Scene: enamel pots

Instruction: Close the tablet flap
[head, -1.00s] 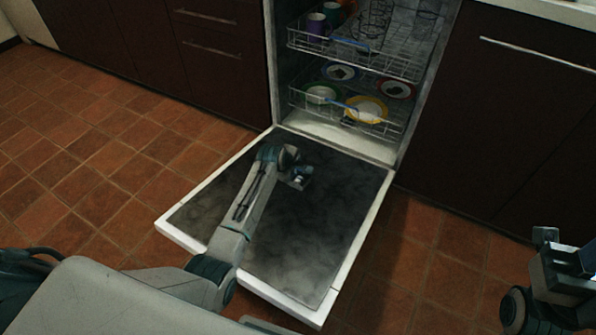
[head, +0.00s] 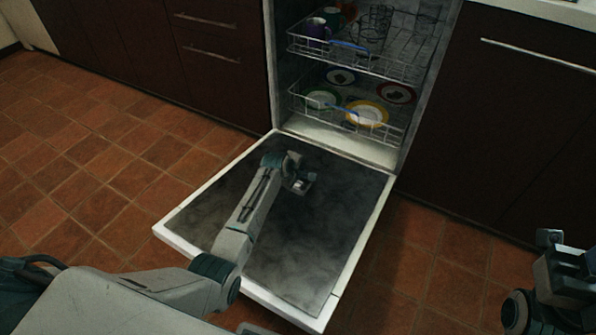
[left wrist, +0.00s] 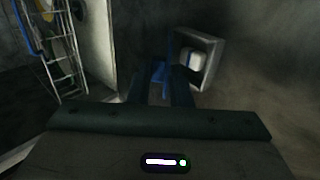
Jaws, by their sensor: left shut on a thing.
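The dishwasher door (head: 330,235) lies folded down, its dark inner face up. In the left wrist view a narrow blue piece, which looks like the tablet flap (left wrist: 158,73), stands open beside the recess, between my fingers. My left gripper (head: 299,183) is low over the door's inner face and shut on this piece; the fingers show dark in the wrist view (left wrist: 167,88). My right gripper (head: 549,238) is at the right edge, its jaws unclear.
The upper rack (head: 350,55) holds cups and glasses, and the lower rack (head: 345,118) holds several plates; both are inside the dishwasher. Dark cabinets (head: 500,130) flank it. The tiled floor (head: 90,185) left of the door is clear.

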